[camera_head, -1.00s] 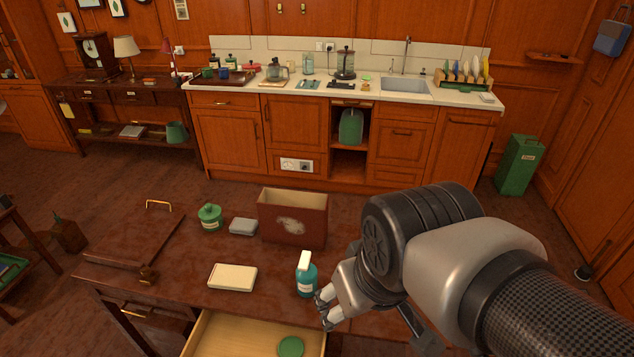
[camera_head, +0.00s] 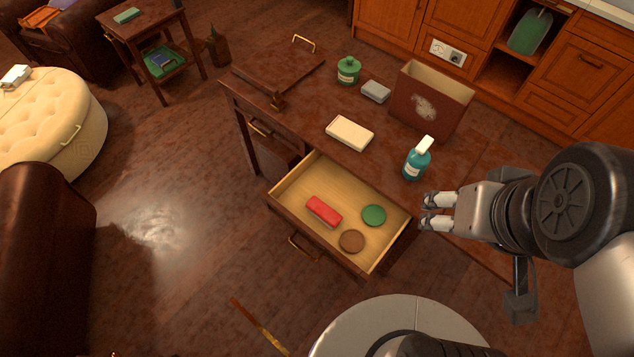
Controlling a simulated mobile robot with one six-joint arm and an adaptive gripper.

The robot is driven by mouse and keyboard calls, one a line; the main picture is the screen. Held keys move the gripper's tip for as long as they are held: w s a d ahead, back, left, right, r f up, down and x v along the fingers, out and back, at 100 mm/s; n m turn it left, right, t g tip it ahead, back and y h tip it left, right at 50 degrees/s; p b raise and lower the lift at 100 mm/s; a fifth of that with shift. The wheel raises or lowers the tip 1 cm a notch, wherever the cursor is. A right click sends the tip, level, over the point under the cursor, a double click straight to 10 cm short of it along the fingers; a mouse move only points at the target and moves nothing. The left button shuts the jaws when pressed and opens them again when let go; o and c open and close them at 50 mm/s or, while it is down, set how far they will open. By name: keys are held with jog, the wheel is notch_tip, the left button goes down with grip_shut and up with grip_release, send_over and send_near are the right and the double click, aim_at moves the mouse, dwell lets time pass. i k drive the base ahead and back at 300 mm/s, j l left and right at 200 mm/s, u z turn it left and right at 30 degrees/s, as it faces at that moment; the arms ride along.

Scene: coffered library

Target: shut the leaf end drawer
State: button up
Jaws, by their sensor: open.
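A wooden drawer (camera_head: 290,205) is pulled far out from the front of the dark table (camera_head: 305,117). A red block with a pale base (camera_head: 324,211), a green disc (camera_head: 374,215) and a brown disc (camera_head: 351,241) lie in it. Its brass handle (camera_head: 304,248) is on the low front face. My gripper (camera_head: 428,211) is open and empty, just right of the drawer's right corner in the picture; its exact height is unclear. A second front with a brass handle (camera_head: 260,128) is farther left under the raised leaf panel (camera_head: 280,75) and looks closed.
On the tabletop are a teal bottle (camera_head: 416,160) near my gripper, a cream block (camera_head: 349,133), a grey block (camera_head: 376,91), a green jar (camera_head: 348,71) and a brown box (camera_head: 430,100).

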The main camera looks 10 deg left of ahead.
aim_at(317, 176)
jog(key=u, duration=0.35)
jog(key=j+u, duration=0.15)
jog(key=u, duration=0.2)
jog(key=i+u, duration=0.1)
jog(key=u, duration=0.25)
jog(key=k+l, duration=0.15)
jog(key=k+l+z, duration=0.1)
jog(key=l, duration=0.25)
jog(key=k, duration=0.05)
